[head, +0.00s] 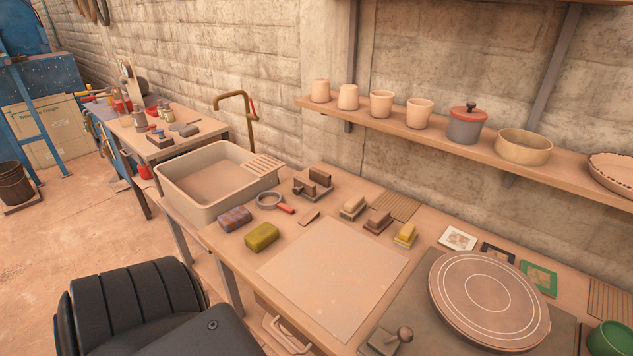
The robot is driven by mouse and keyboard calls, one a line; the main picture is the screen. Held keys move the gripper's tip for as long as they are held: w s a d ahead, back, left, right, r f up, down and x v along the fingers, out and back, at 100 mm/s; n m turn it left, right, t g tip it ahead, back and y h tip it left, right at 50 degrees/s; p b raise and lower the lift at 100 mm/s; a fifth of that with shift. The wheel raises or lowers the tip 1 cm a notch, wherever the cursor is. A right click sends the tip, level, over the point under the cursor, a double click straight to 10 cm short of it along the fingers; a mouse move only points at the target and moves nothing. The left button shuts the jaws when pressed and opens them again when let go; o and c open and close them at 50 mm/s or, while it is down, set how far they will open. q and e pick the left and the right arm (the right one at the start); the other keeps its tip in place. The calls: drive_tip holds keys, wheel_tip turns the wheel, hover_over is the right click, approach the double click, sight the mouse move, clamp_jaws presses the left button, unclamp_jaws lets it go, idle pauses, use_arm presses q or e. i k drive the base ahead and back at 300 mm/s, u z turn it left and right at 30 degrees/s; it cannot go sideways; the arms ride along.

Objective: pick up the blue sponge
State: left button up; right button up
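The blue sponge (235,219) is a small block, bluish-purple with brownish patches. It lies flat near the left end of the wooden worktable (233,255), in front of the sink. A yellow-green sponge (262,237) lies just to its right and nearer to me, with a narrow gap between them. Nothing covers the blue sponge. Neither of my grippers is in the head view.
A deep sink basin (172,181) stands behind and left of the sponges. A red-handled strainer (270,201) and small brushes (352,208) lie behind them. A pale square board (333,275) and a round wheel (487,300) fill the right side.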

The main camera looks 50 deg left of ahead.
sight(236, 218)
drive_tip(key=z, duration=1.25)
drive_tip(key=k, duration=1.4)
drive_tip(key=u, duration=1.3)
